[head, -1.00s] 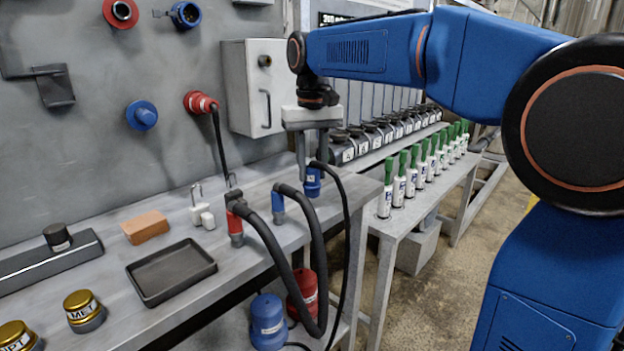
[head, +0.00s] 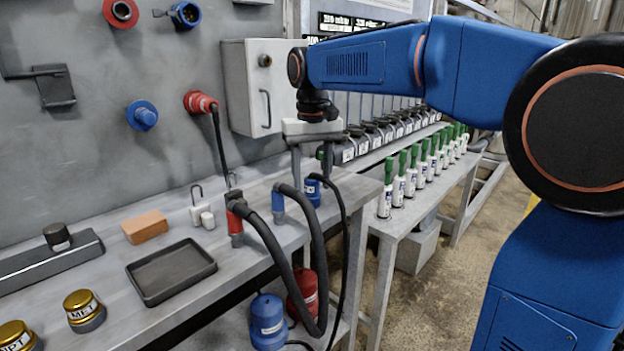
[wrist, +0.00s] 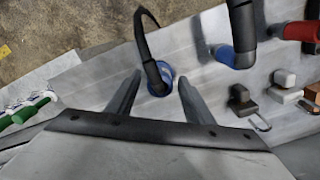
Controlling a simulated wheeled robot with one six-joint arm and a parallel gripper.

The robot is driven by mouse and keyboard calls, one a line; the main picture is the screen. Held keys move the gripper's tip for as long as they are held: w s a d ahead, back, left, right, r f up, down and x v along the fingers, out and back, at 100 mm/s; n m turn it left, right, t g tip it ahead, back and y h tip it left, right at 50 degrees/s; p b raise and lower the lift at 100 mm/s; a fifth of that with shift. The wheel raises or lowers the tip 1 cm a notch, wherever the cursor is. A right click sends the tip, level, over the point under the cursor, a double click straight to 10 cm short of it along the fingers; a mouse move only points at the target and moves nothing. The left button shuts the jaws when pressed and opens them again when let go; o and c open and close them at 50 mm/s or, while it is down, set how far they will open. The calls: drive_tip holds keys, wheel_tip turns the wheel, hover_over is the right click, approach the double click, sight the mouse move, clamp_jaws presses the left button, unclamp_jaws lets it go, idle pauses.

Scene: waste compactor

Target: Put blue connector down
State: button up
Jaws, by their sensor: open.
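The blue connector (head: 313,194) stands on the grey workbench (head: 105,235) near its right end, with a black cable curving from its top. My gripper (head: 312,174) is just above it, jaws spread, one finger on each side of the connector and its cable. In the wrist view the blue connector (wrist: 158,88) lies between the open fingers of my gripper (wrist: 160,77), with a gap visible on both sides. The cable hides part of the connector's top there.
A blue plug (head: 278,203) and a red plug (head: 236,228) with thick black hoses stand to the left. Green-topped bottles (head: 411,172) line the bench at right.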

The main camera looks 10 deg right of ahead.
wheel_tip(320, 180, up, 12)
idle(0.5)
drive_tip(key=s+d+f+t, duration=0.1)
drive_tip(key=s+d+f, duration=0.3)
drive_tip(key=s+f, duration=0.5)
drive_tip(key=s+d+f+t, duration=0.2)
drive_tip(key=s+d+f, duration=0.2)
drive_tip(key=s+f, duration=0.6)
drive_tip(key=s+d+f+m+t, duration=0.1)
drive_tip(key=s+d+f, duration=0.4)
drive_tip(key=s+f, duration=0.4)
drive_tip(key=shift+s+f+t, duration=0.25)
drive_tip(key=shift+s+t, duration=0.1)
drive_tip(key=shift+t, duration=0.05)
